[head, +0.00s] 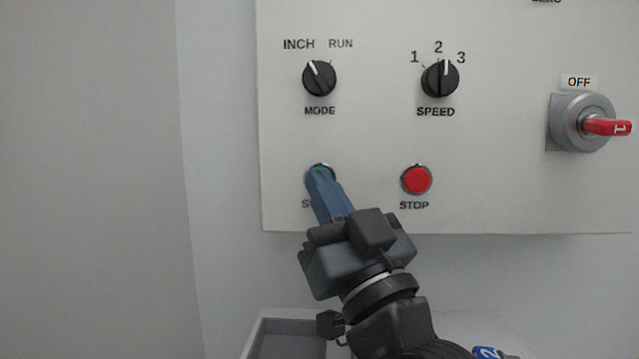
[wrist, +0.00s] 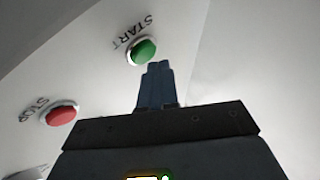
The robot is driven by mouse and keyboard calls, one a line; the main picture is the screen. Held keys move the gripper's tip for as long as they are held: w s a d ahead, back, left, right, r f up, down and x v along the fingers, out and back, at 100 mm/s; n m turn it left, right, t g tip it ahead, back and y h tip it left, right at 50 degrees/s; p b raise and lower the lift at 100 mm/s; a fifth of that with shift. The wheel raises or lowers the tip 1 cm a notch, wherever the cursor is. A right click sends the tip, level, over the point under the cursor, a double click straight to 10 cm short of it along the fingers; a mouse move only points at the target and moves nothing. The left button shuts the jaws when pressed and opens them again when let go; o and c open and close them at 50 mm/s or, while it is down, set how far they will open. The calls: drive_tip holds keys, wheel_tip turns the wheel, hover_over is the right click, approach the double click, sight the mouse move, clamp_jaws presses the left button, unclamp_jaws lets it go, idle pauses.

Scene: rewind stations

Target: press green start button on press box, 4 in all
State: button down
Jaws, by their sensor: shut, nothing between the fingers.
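The green start button (head: 320,167) sits at the lower left of the white press box panel (head: 375,130). In the head view my gripper (head: 318,175) covers most of it and part of its label. In the wrist view the whole green button (wrist: 143,51) shows, with its START label beside it. My gripper (wrist: 158,66) is shut and empty, its blue fingertips close by the button. I cannot tell whether they touch it.
A red STOP button (head: 416,180) is to the right of the start button. Above are the MODE knob (head: 319,78) and the SPEED knob (head: 440,78). A red-handled switch (head: 605,127) under an OFF label is at the right. A grey tray (head: 262,335) lies below the panel.

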drive_tip(key=shift+w+b, duration=0.35)
drive_tip(key=shift+w, duration=0.15)
idle(0.8)
drive_tip(key=shift+s, duration=0.1)
drive_tip(key=shift+s+p, duration=0.4)
drive_tip(key=shift+s, duration=0.3)
drive_tip(key=shift+s, duration=0.1)
drive_tip(key=shift+s+a+p, duration=0.1)
drive_tip(key=shift+s+p, duration=1.4)
drive_tip(key=shift+s, duration=0.95)
idle(0.8)
